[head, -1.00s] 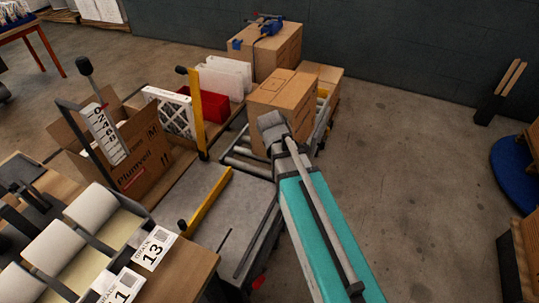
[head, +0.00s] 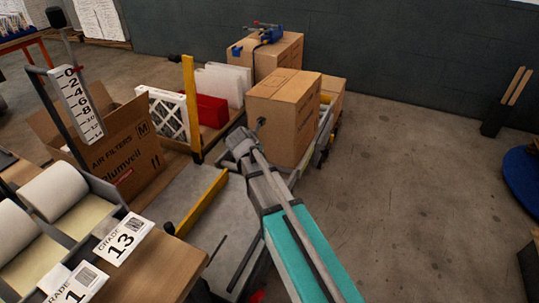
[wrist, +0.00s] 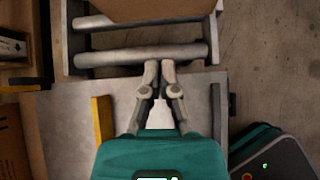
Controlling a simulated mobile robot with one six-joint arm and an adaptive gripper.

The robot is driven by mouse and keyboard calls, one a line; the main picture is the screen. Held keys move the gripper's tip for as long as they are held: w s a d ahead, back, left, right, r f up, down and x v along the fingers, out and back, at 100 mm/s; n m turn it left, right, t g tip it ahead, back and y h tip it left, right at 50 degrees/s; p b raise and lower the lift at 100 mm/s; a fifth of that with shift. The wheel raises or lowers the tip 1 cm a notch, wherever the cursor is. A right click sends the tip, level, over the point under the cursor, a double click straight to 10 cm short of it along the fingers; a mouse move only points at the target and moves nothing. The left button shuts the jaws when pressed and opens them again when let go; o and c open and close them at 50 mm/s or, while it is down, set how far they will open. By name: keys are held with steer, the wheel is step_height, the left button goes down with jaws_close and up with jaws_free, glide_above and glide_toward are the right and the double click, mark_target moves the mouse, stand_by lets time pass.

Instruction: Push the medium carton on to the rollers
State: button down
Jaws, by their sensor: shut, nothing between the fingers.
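A closed brown carton (head: 285,115) stands upright on the rollers (wrist: 140,55), beyond my gripper. No size mark is readable on it. In the wrist view its lower part (wrist: 150,8) shows at the top edge. My gripper (wrist: 158,66) is shut and empty, pointing at the carton over the near end of the rollers. A strip of rollers shows between the fingertips and the carton, and I cannot tell of any contact. An open carton marked M (head: 133,150) stands at the left, its flaps up. In the head view my arm hides some of the rollers.
A grey bench top (head: 215,215) with a yellow rail (head: 203,200) lies before the rollers. A yellow post (head: 192,110), white filters and a red bin (head: 212,110) stand left. More cartons (head: 267,57) stand behind.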

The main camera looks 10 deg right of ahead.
steer(key=shift+w+a+f+n, duration=0.2)
steer(key=shift+w+f+n, duration=0.1)
steer(key=shift+n, duration=0.1)
steer(key=b, duration=0.7)
glide_toward(271, 148)
steer(key=x, duration=0.5)
steer(key=shift+s+a+f, duration=0.15)
steer(key=shift+f, duration=0.5)
steer(key=shift+w+d, duration=0.45)
steer(key=shift+w, duration=0.1)
